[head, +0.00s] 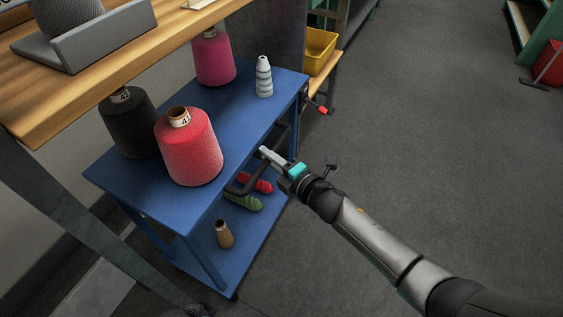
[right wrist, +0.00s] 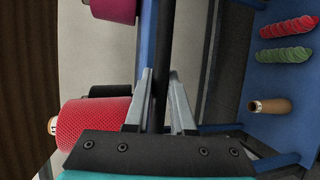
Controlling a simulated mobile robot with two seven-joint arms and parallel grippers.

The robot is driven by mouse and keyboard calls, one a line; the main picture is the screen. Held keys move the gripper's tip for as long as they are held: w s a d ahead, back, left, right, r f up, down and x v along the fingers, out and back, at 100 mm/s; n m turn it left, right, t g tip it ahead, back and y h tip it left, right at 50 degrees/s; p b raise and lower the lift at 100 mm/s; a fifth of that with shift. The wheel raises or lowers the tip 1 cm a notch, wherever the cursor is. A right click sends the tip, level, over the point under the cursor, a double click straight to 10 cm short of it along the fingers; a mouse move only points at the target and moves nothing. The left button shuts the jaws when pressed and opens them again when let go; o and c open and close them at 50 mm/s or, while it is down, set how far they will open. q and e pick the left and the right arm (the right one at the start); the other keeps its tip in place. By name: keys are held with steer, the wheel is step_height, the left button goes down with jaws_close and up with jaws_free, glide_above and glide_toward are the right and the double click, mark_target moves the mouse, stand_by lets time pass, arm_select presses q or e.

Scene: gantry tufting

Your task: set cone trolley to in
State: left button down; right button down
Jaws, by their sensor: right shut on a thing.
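The cone trolley (head: 232,113) is blue with two shelves and stands partly beneath the wooden table in the head view. On its top are a red yarn cone (head: 190,150), a black cone (head: 130,125), a magenta cone (head: 213,60) and a small grey-white stacked item (head: 264,77). My right gripper (head: 265,153) is at the trolley's near side, shut on its dark handle bar. In the right wrist view the handle (right wrist: 161,90) runs between the two fingers (right wrist: 160,100). My left gripper is not in view.
The trolley's lower shelf holds a brown cone (head: 224,234) and red and green items (head: 243,202). The wooden table (head: 100,50) overhangs at left. A yellow bin (head: 318,50) stands behind the trolley.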

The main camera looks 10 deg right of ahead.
mark_target(254, 151)
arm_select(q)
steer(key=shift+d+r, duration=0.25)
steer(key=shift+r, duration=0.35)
arm_select(e)
steer(key=a, duration=0.1)
steer(key=w+a, duration=0.1)
steer(key=shift+w+a+r, duration=0.1)
steer(key=shift+w+a, duration=0.2)
steer(key=shift+a, duration=0.05)
steer(key=c, duration=0.8)
jaws_free()
steer(key=shift+w+a, duration=0.1)
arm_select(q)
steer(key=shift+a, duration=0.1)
arm_select(e)
steer(key=shift+o, duration=0.2)
